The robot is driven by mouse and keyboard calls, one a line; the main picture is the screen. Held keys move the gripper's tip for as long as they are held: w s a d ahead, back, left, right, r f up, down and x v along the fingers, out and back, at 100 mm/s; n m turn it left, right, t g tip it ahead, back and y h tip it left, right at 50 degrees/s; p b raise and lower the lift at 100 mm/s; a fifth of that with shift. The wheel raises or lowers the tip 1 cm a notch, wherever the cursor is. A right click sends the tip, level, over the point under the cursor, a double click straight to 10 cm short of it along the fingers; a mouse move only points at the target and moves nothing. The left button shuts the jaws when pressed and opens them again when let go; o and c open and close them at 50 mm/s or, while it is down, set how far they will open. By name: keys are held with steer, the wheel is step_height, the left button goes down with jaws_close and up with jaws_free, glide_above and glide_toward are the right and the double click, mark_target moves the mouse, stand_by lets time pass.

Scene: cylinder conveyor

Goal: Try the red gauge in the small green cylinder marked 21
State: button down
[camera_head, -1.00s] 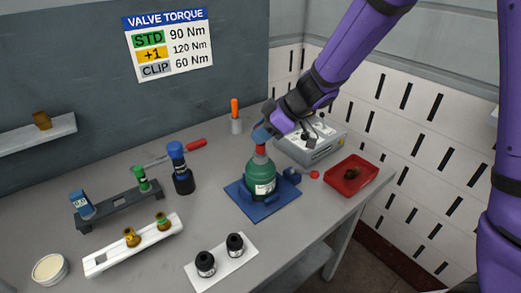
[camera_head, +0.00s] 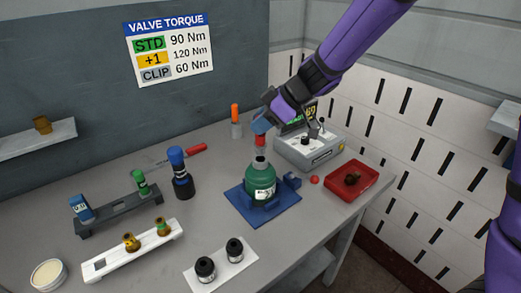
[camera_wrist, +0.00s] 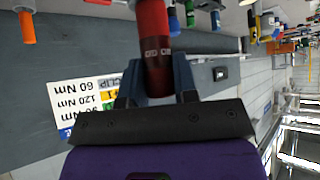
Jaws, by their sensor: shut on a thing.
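The small green cylinder (camera_head: 261,184) stands upright in a blue base (camera_head: 287,216) near the table's right side. Its label is too small to read, and its grey neck (camera_head: 260,163) points up. My gripper (camera_head: 260,128) is above the neck, shut on the red gauge (camera_head: 261,141). The gauge hangs upright with its grey lower end at or just over the neck; I cannot tell whether the tip is inside. In the wrist view the red gauge (camera_wrist: 152,25) sits between my blue fingers, with small pale lettering on its dark band.
A grey instrument box (camera_head: 310,150) and a red tray (camera_head: 352,178) stand close on the right. A dark rack (camera_head: 118,210), a white rack (camera_head: 138,246) and a white plate with black caps (camera_head: 222,270) lie left and in front.

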steer(key=shift+r, duration=1.5)
